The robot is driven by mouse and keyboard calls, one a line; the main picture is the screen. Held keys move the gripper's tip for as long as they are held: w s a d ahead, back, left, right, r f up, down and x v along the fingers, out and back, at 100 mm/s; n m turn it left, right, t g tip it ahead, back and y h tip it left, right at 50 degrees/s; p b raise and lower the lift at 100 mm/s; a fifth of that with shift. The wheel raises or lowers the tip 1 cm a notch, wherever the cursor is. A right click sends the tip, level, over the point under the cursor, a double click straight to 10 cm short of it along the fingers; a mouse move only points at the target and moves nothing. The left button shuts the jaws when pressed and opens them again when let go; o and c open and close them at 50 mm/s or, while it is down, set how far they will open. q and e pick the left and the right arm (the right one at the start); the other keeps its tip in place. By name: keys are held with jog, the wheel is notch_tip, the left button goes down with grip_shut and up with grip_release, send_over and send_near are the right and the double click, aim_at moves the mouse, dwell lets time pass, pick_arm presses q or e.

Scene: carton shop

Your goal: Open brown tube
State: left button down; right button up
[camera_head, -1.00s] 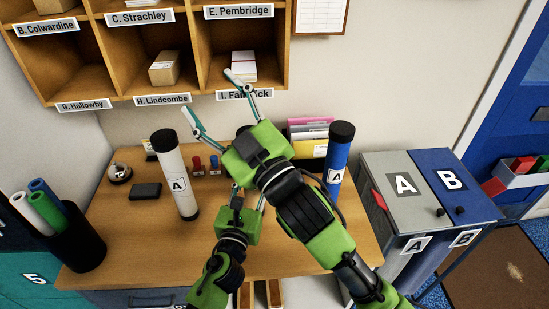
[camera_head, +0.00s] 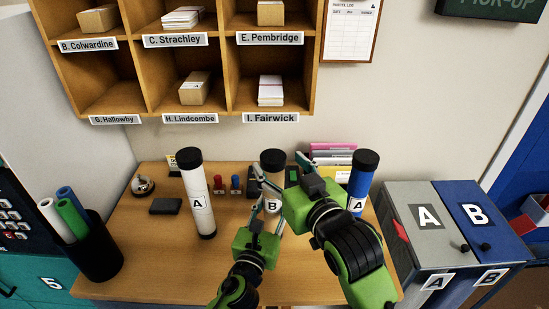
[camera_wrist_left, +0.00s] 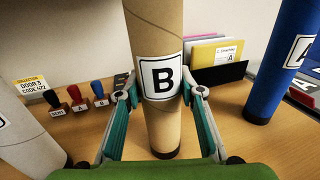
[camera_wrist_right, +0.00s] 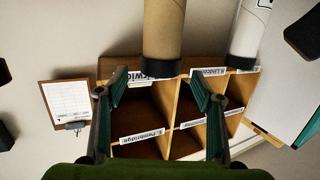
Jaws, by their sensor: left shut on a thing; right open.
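The brown tube (camera_head: 273,180) stands upright on the desk, with a black cap (camera_head: 272,154) on its top and a white B label. My left gripper (camera_wrist_left: 162,95) is shut on it around the label in the left wrist view, where the cap is out of frame. My right gripper (camera_head: 280,168) is open close to the tube's top in the head view, partly hiding it. In the right wrist view, the brown tube (camera_wrist_right: 164,30) and its capped end (camera_wrist_right: 161,68) appear beyond and between the open fingers (camera_wrist_right: 157,80); nothing is held there.
A white tube A (camera_head: 197,190) stands to the left and a blue tube A (camera_head: 364,180) to the right. Stamps (camera_head: 227,186), a dark pad (camera_head: 165,206) and a bell (camera_head: 142,186) are on the desk. Pigeonholes (camera_head: 226,118) hang above.

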aim_at(273, 156)
jog(key=shift+x, duration=2.3)
jog(key=c, duration=1.4)
jog(key=shift+o, duration=0.2)
jog(key=shift+r, duration=0.3)
jog(key=shift+r, duration=0.85)
